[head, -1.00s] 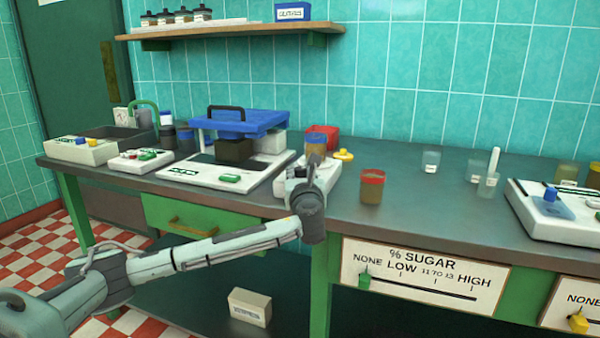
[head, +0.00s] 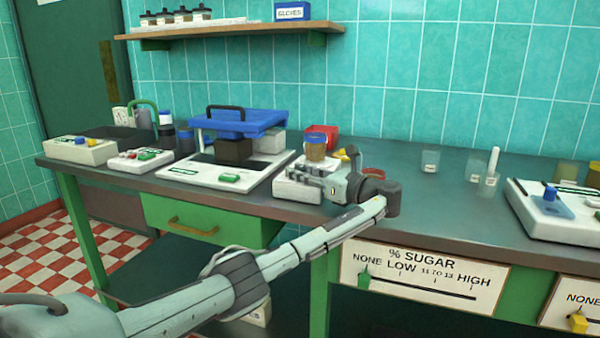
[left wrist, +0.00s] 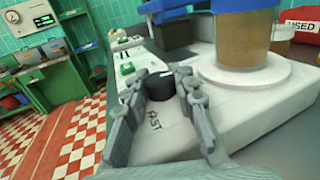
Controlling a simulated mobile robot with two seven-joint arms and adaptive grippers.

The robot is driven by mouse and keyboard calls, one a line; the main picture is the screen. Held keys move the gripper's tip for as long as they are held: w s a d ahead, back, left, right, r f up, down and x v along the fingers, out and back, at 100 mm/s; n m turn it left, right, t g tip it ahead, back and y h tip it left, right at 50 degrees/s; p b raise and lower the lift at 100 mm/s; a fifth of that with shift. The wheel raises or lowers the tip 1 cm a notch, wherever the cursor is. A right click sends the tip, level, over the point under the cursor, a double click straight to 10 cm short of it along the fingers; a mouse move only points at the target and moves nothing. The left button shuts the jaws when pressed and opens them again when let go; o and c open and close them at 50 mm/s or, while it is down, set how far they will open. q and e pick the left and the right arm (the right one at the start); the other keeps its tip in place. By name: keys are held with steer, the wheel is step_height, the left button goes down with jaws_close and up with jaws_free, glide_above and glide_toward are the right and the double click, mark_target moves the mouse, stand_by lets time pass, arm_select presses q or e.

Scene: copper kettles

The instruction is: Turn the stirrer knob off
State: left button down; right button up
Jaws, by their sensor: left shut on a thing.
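The stirrer (head: 290,190) is a small white box near the bench's front edge. An amber jar with a blue lid (head: 315,148) stands on its round plate. In the left wrist view the stirrer's white top (left wrist: 215,110) carries a short black knob (left wrist: 160,88) near handwritten lettering, partly unreadable. My left gripper (head: 322,172) reaches in low from the right at the stirrer. In the left wrist view its fingers (left wrist: 160,80) lie on either side of the knob, shut on it. In the head view the gripper hides the knob. My right gripper is in neither view.
Clear beakers (head: 430,160) stand to the right. The bench (head: 440,215) is clear right of my wrist.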

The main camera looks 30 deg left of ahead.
mark_target(300, 168)
arm_select(q)
steer(key=shift+r+n+g, duration=0.2)
steer(key=shift+n+g, duration=0.2)
steer(key=shift+g, duration=0.2)
steer(key=c, duration=1.3)
jaws_free()
steer(key=shift+o, duration=0.5)
steer(key=shift+f, duration=0.1)
step_height(300, 168, up, 10)
steer(key=shift+r, duration=0.1)
